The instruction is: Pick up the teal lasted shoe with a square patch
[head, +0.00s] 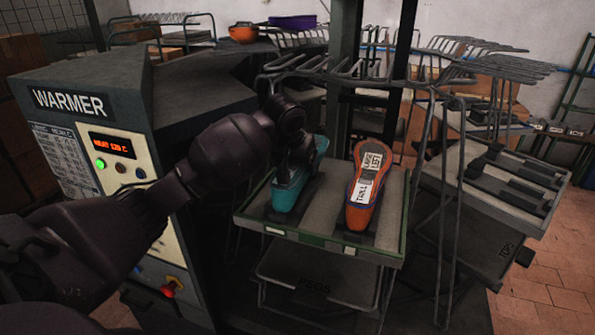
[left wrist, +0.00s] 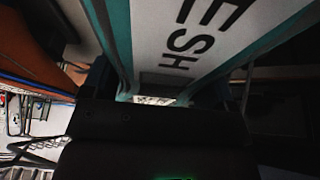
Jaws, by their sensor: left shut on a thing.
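The teal lasted shoe (head: 286,192) is at the left of a green-rimmed tray (head: 317,240) in the head view. My left gripper (head: 300,158) is shut on its upper part from above. The gripper and wrist hide much of the shoe's top. In the left wrist view, the teal shoe (left wrist: 122,45) fills the top, with a pale panel bearing dark letters. I cannot make out a square patch on it. Whether the shoe touches the tray or is just clear of it, I cannot tell. My right gripper is not in view.
An orange shoe (head: 360,214) with white labels stands close to the right on the same tray. The warmer cabinet (head: 95,150) is at the left under my arm. A wire rack (head: 375,75) is behind the tray. Another tray with dark pieces (head: 510,178) is at the right.

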